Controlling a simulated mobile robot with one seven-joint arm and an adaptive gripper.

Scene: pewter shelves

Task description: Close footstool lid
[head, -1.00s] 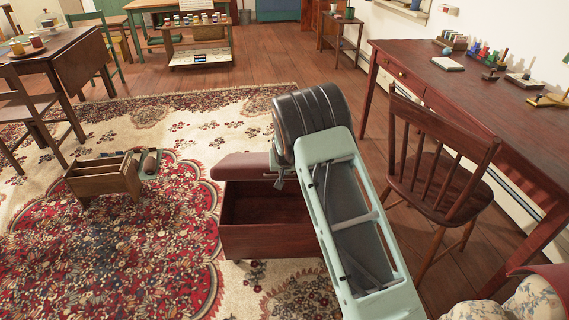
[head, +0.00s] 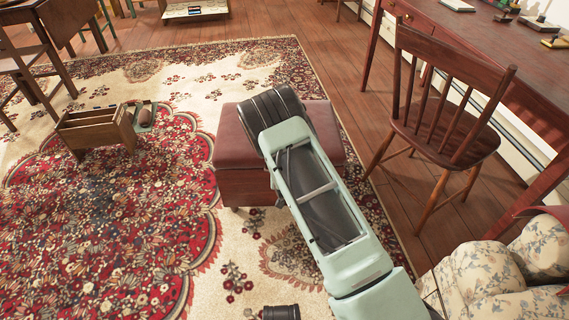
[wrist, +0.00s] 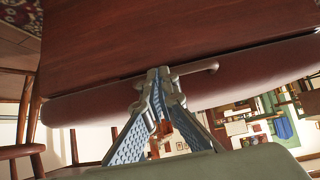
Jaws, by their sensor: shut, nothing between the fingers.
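The footstool (head: 240,188) is a dark reddish wooden box on the rug. Its padded red-brown lid (head: 236,136) lies flat over the box in the head view, and no interior shows. In the wrist view the wooden side (wrist: 120,40) and the padded lid (wrist: 90,108) meet along a thin dark seam. My gripper (wrist: 158,85) is shut and empty, its tips at the lid's edge near the seam. I cannot tell if they touch. In the head view my arm covers the middle of the lid and mostly hides the gripper.
A wooden chair (head: 440,110) and a desk (head: 520,75) stand to the right. A flowered armchair (head: 480,275) is at the lower right. A small wooden rack (head: 95,130) sits on the rug to the left.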

